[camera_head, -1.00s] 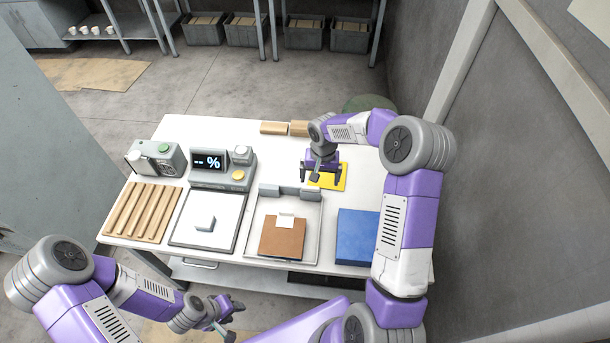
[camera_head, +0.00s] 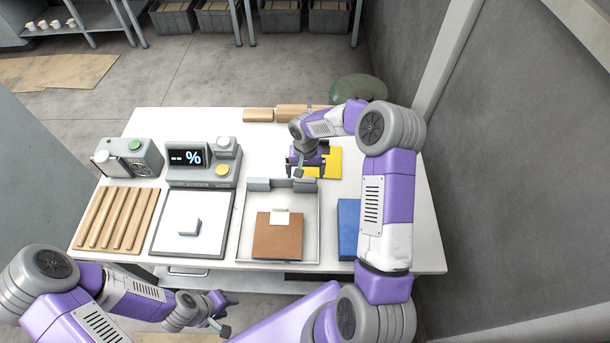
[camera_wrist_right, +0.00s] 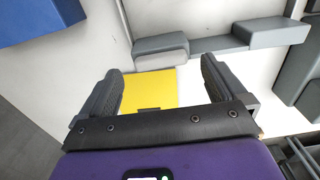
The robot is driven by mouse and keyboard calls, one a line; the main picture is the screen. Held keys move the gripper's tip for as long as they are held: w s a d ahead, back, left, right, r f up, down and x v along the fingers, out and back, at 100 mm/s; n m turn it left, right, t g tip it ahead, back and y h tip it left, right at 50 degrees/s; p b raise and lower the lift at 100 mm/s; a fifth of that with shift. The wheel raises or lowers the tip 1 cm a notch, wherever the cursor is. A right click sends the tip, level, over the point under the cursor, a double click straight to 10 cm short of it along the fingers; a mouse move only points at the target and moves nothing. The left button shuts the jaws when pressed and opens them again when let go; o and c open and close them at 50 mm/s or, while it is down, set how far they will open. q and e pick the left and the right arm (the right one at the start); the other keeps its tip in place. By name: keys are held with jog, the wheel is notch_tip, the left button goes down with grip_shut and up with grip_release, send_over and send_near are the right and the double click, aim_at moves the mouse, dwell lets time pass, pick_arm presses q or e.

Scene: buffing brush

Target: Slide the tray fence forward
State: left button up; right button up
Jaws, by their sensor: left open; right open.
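The tray (camera_head: 243,235) is shallow and white and holds a brown board (camera_head: 278,240) with a small pale block on it. The tray fence (camera_head: 282,184), a grey bar with a thicker block at each end, lies across its back edge. It also shows in the right wrist view (camera_wrist_right: 210,44). My right gripper (camera_head: 306,171) is open and empty, pointing down just behind the fence's right end. In the wrist view its fingers (camera_wrist_right: 162,72) stand apart from the fence over a yellow pad (camera_wrist_right: 150,92). My left gripper (camera_head: 224,313) is open and empty, in front of the table.
A blue block (camera_head: 348,225) is right of the tray, partly hidden by my right arm. Left are a white plate (camera_head: 175,240), wooden strips (camera_head: 112,220) and a display unit (camera_head: 190,160). Wooden blocks (camera_head: 258,115) line the table's back edge. A wall (camera_head: 500,150) stands at right.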

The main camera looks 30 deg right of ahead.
jog(key=shift+f, duration=1.3)
